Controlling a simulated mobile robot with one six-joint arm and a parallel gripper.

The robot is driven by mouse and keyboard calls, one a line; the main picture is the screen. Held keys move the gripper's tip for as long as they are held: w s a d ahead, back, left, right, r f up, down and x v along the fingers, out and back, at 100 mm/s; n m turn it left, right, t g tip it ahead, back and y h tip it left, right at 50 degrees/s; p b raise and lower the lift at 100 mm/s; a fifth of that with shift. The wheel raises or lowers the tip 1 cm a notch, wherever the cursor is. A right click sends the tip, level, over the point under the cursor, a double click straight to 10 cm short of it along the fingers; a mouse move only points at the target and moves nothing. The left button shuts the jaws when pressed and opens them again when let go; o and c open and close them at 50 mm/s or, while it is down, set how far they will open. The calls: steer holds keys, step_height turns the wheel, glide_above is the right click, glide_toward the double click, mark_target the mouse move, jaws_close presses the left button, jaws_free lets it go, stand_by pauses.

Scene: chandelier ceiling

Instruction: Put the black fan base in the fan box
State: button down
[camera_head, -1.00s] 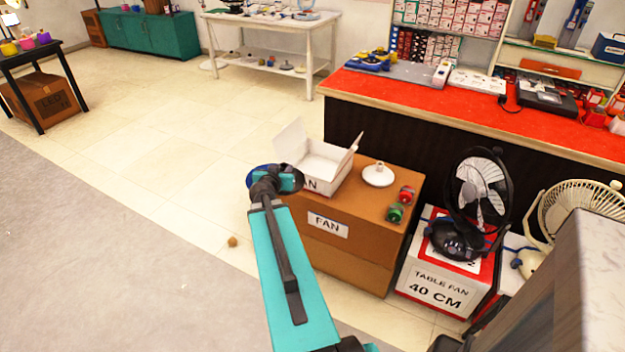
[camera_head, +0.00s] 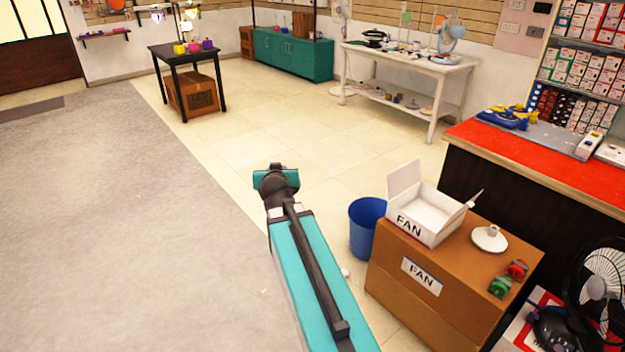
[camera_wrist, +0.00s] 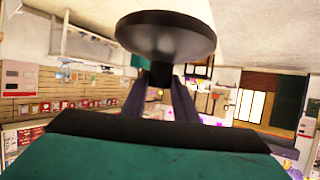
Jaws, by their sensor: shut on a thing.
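A round black fan base (camera_wrist: 165,32) with a short stem shows large in the wrist view. My gripper (camera_wrist: 165,85) is shut on its stem, with a dark finger on each side. In the head view my arm reaches forward over the floor, left of the boxes, and its end hides the gripper and the base. The white fan box (camera_head: 430,220), marked FAN, stands with raised flaps on a brown carton. Its visible inside looks empty. My arm's end is apart from it, to its left.
A blue bin (camera_head: 366,228) stands on the floor left of the brown carton (camera_head: 425,280). A white fan base (camera_head: 489,238) and red and green parts (camera_head: 508,279) lie right of the box. A black fan (camera_head: 592,290) stands at the right edge. Floor to the left is clear.

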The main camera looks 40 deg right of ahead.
steer(key=w+a+r+n+y, duration=0.1)
steer(key=a+r+n+y, duration=0.1)
steer(key=a, duration=0.6)
steer(key=w+a+r+n+t+y, duration=0.1)
steer(key=w+a+r+n+y, duration=0.1)
steer(key=a+r, duration=0.3)
steer(key=w+a+r+n+y, duration=0.1)
steer(key=a+r+n+y, duration=0.1)
steer(key=a, duration=1.1)
steer(key=shift+w+a+r+t+y, duration=0.25)
steer(key=shift+r+t+y, duration=0.15)
steer(key=shift+r, duration=0.5)
